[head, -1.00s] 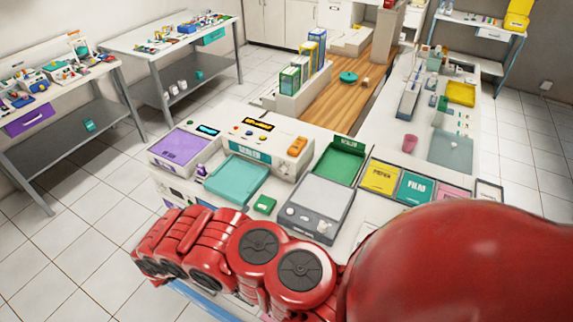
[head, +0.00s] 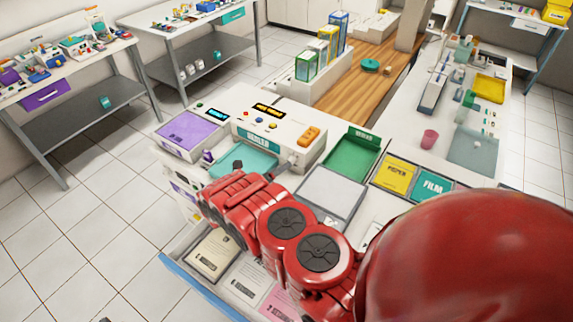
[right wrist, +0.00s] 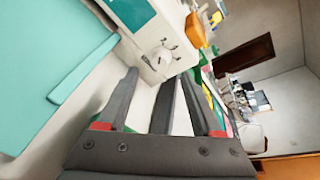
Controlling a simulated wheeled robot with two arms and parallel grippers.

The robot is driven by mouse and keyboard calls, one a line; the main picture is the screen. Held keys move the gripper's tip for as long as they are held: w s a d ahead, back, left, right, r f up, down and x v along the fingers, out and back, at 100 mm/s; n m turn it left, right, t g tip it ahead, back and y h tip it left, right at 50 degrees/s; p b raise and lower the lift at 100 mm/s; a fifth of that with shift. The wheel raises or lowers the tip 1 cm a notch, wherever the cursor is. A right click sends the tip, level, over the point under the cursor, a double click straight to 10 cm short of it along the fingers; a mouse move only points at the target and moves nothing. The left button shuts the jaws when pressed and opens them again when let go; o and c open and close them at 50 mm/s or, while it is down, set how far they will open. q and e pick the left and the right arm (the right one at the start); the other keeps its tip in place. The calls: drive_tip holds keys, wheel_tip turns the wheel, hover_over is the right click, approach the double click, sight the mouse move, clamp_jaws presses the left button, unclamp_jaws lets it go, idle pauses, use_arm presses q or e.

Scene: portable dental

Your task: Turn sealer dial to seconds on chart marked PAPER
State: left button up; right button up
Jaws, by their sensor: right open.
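The white sealer (head: 275,120) stands on the counter with a teal label and a lit display. Its pale round dial (right wrist: 160,58) is on the front face in the right wrist view, with small dark marks around it. My right gripper (right wrist: 157,78) is open and empty, its fingers pointing toward the dial without visibly holding it. In the head view my red right arm covers the counter in front of the sealer, and its fingers are mostly hidden. A yellow card marked PAPER (head: 397,177) lies right of the green tray. My left gripper is out of view.
A teal tray (right wrist: 75,65) lies beside the sealer. A purple pad (head: 190,135), grey plate (head: 330,192), green tray (head: 352,160) and teal FILM card (head: 433,187) surround the work area. Paper cards, one beige (head: 212,257), lie near the counter's blue front edge.

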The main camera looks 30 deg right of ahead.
sight(291, 161)
drive_tip(key=shift+x, duration=2.3)
drive_tip(key=shift+r, duration=0.1)
clamp_jaws()
